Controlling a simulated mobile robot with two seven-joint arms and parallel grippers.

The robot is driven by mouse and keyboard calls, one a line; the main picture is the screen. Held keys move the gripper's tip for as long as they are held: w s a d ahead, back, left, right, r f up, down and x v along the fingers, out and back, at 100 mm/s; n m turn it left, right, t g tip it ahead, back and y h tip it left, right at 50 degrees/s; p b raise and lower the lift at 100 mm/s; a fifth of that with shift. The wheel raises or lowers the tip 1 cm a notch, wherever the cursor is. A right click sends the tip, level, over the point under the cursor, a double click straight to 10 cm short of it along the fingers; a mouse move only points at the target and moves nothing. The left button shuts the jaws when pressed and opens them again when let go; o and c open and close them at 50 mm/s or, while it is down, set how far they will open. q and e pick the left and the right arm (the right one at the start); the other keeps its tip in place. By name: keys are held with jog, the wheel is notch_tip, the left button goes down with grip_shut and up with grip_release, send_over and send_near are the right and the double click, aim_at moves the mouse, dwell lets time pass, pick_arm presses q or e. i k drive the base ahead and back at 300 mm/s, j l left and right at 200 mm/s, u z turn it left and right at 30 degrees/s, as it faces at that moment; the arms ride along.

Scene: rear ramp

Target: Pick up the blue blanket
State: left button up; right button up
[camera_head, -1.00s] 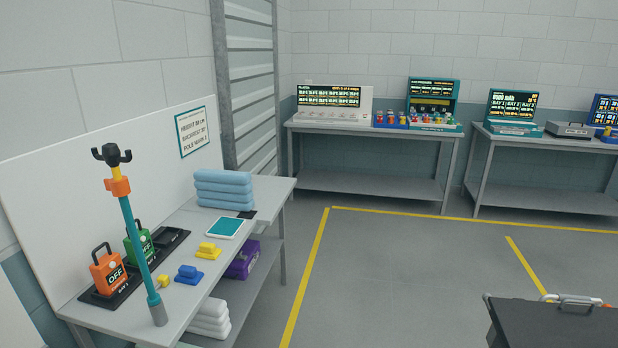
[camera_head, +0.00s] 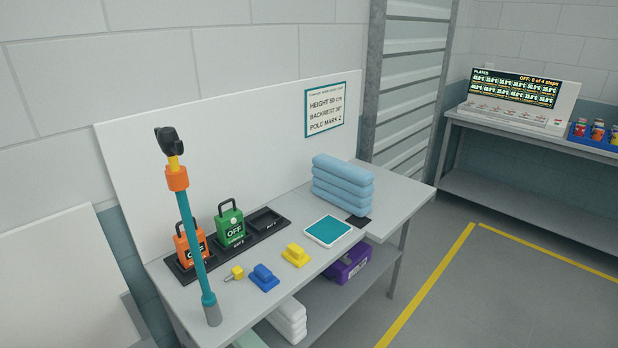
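The blue blanket (camera_head: 342,185) is a light blue folded stack of several layers. It lies at the far right part of the grey workbench (camera_head: 398,194), near the back board, and nothing covers it. Neither of my grippers shows in the head view.
A teal pole (camera_head: 192,245) stands at the bench's front left. An orange OFF box (camera_head: 186,250) and a green OFF box (camera_head: 230,224) sit in a black tray. A teal-screened tablet (camera_head: 328,231), a yellow block (camera_head: 295,254) and a blue block (camera_head: 264,277) lie in front. Floor at right is clear.

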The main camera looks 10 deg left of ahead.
aim_at(350, 187)
jog(key=i+l+u, duration=0.4)
jog(key=l+u, duration=0.25)
jog(key=i+l+u, duration=0.15)
jog(key=l+u, duration=0.15)
jog(key=i+l+u, duration=0.1)
jog(key=l+u, duration=0.55)
jog(key=l, duration=0.2)
